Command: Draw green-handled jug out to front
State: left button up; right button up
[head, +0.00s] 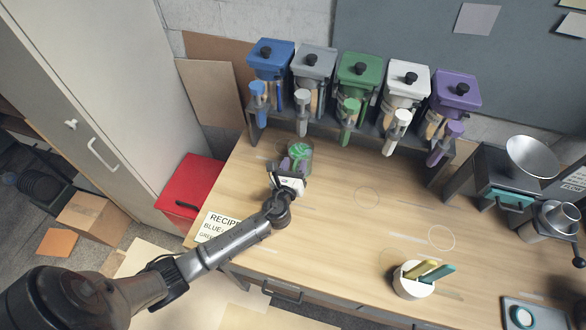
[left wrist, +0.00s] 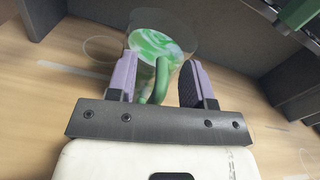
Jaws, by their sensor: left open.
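The green-handled jug (head: 303,159) stands on the wooden table below the dispenser rack, towards its left end. In the left wrist view the clear jug (left wrist: 178,36) holds swirled green and white contents, and its green handle (left wrist: 161,80) points towards me. My left gripper (head: 289,168) is at the jug's near side. In the left wrist view its two purple fingers (left wrist: 157,84) stand apart, one on each side of the handle, with gaps on both sides. Whether the pads touch the jug body cannot be told. My right gripper is not in view.
A rack holds several dispensers, among them a green one (head: 359,72). A recipe sheet (head: 216,227) lies at the table's front left. A white cup with sticks (head: 411,283) stands front right. A scale-like device (head: 502,179) is at right. The table's middle is clear.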

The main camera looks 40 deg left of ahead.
pick_arm(q)
jog(key=shift+c, duration=0.2)
grip_shut()
dwell(0.3)
